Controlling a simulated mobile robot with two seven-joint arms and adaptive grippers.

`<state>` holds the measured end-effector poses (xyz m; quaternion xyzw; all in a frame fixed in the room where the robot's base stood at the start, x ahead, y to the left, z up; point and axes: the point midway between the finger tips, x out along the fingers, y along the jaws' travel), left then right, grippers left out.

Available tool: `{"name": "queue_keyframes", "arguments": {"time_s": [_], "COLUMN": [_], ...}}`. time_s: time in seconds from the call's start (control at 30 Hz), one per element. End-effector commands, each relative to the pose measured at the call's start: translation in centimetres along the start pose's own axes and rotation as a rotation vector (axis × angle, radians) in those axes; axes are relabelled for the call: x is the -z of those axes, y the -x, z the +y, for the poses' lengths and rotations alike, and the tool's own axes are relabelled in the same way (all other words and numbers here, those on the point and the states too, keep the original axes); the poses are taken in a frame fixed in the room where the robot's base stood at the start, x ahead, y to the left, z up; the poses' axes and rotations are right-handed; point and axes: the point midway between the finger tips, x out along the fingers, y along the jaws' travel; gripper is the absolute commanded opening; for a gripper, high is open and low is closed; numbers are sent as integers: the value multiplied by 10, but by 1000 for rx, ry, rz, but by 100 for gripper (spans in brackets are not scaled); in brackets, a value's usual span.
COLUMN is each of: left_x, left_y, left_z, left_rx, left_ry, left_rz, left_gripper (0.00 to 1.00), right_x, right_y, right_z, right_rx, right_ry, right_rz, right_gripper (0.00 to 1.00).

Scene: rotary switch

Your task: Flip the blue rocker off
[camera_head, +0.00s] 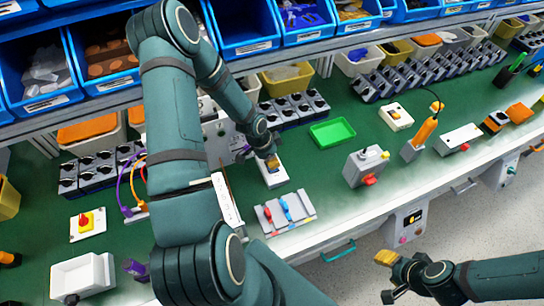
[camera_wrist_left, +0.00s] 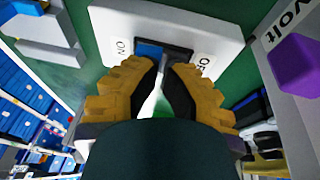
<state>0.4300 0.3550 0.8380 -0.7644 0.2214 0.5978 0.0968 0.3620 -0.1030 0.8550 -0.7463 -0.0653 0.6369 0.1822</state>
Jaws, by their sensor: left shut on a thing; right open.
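The white switch plate (camera_head: 271,180) lies on the green bench in the head view, under my left gripper (camera_head: 270,160). In the left wrist view the plate (camera_wrist_left: 215,20) fills the top, with an ON label on the left and an OFF label on the right. The blue rocker (camera_wrist_left: 150,49) shows at the ON side of its dark recess; the rest is partly hidden by the fingers. My left gripper's yellow fingertips (camera_wrist_left: 163,68) are at the rocker, shut on it with a small gap between them. My right gripper (camera_head: 386,258) is open and empty, out over the floor.
A panel with red and blue levers (camera_head: 285,212) lies just in front of the plate. A green tray (camera_head: 332,132) and a grey box with a red knob (camera_head: 366,166) stand to the right. A red-and-yellow switch (camera_head: 87,223) is at left. Blue bins (camera_head: 245,25) line the back.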

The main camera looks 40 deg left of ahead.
Motion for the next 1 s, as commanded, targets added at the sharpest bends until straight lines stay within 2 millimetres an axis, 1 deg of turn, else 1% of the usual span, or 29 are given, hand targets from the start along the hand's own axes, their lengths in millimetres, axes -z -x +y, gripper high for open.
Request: {"name": "queue_keyframes", "arguments": {"time_s": [0.23,0.6,0.87,1.0], "left_x": [0,-2,-3,-2], "left_y": [-3,-5,-5,-4], "left_z": [4,20,21,21], "left_rx": [-1,-8,-12,-12], "left_ry": [-2,0,1,1], "left_rz": [0,-4,-7,-8], "left_gripper": [0,0,0,0], "right_x": [-1,-2,-2,2], "right_y": [-3,-9,-8,-11], "right_z": [2,4,4,3], "right_rx": [-1,-1,-1,-6], "right_ry": [-1,-1,-1,-4], "right_rz": [-1,-2,-1,9], "right_gripper": [47,47,47,47]}}
